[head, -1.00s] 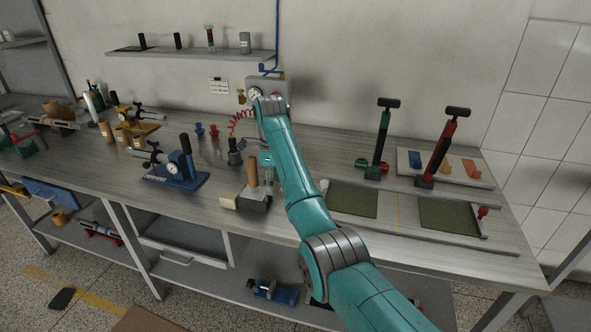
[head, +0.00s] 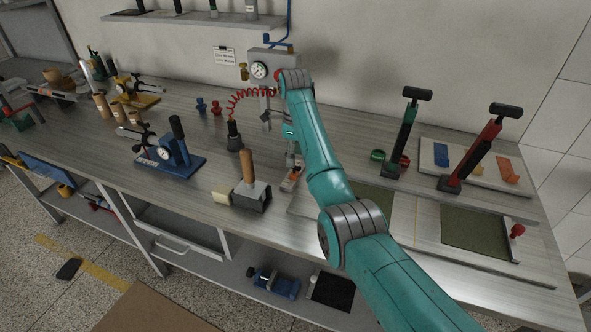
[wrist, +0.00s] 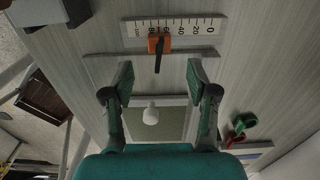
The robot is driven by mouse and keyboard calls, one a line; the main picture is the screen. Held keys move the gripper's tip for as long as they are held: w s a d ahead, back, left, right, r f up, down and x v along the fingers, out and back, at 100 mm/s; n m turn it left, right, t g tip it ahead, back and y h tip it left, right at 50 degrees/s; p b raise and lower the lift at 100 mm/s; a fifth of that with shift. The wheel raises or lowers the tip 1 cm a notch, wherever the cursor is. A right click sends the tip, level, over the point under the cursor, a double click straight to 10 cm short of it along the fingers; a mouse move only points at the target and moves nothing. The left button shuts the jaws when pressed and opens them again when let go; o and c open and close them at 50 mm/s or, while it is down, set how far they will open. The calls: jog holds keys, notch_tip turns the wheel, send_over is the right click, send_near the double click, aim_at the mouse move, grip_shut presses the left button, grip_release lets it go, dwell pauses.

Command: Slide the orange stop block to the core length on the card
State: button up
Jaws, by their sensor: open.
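The orange stop block (wrist: 155,45) sits on a rail (wrist: 110,53) in front of a white scale (wrist: 175,27) in the wrist view. Its dark lever points toward my gripper. The scale reads 0 at the right and rises leftward; the block is near 60 to 80, exact reading too small to tell. My gripper (wrist: 160,70) is open, its fingers apart on either side of the block's lever and not visibly touching it. In the head view the orange block (head: 295,171) is small beneath my arm. A card (head: 224,56) hangs on the wall, its writing unreadable.
A wooden-handled tool (head: 248,180) stands left of the rail. A black-and-green pump-like tool (head: 405,135) and a red one (head: 475,155) stand to the right.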

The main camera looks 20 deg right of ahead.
aim_at(295, 170)
notch_tip(295, 170, down, 7)
jog(key=shift+r, duration=0.15)
grip_shut()
dwell(0.4)
